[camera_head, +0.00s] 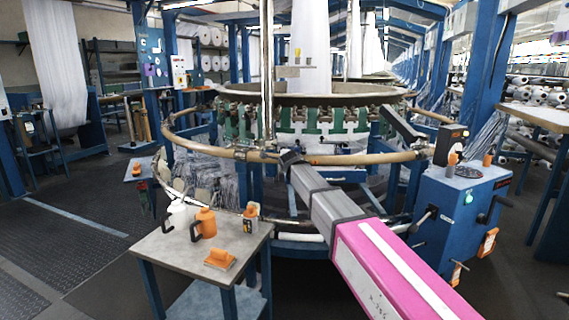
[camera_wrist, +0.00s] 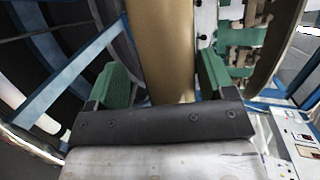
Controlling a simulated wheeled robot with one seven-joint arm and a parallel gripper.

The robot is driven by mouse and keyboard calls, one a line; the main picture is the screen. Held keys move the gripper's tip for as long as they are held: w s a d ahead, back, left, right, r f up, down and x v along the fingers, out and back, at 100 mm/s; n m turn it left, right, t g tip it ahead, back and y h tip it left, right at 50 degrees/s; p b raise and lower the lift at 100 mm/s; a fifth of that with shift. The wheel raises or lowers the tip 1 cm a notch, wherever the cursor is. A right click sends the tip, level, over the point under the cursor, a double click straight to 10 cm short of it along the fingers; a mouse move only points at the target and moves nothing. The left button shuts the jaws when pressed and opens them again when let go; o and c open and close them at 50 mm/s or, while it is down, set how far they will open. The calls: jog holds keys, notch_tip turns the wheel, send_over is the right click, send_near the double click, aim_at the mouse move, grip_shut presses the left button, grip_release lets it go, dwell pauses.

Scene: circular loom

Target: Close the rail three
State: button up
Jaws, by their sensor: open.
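The loom's tan ring rail (camera_head: 375,157) curves around the front of the circular loom (camera_head: 310,95) in the head view. A left stretch of it (camera_head: 205,146) runs off to the left; I see no label telling which section is rail three. My gripper (camera_head: 290,158) is at the front of the ring, at the end of my outstretched arm. In the wrist view, the tan rail (camera_wrist: 170,40) passes between the two green finger pads of my gripper (camera_wrist: 165,82). The jaws are open around it, with little room on either side. Whether a pad touches it, I cannot tell.
A blue control cabinet (camera_head: 455,220) stands right of my arm. Dark floor (camera_head: 70,215) at left is clear.

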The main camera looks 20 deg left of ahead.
jog(key=v, duration=0.9)
jog(key=shift+s, duration=0.2)
jog(key=shift+d+f, duration=0.1)
jog(key=s+d+f+n+g+h, duration=0.1)
jog(key=d+f+n+g+h, duration=0.15)
jog(key=d+f, duration=0.95)
jog(key=d+f+n+g+h, duration=0.25)
jog(key=d+f, duration=0.55)
jog(key=d, duration=0.7)
jog(key=s+d+f+n+g, duration=0.2)
jog(key=s+d+f, duration=0.3)
jog(key=d, duration=0.3)
jog(key=s+d+f+n+g, duration=0.3)
jog(key=s+d+f+n, duration=0.1)
jog(key=s+d, duration=0.4)
jog(key=s+d+f+n+g+h, duration=0.1)
jog(key=s+d+f+n+g, duration=0.1)
jog(key=s+d+f, duration=0.4)
jog(key=d+f+n, duration=0.1)
jog(key=d, duration=0.2)
jog(key=shift+s+g, duration=0.3)
jog(key=shift+s, duration=0.1)
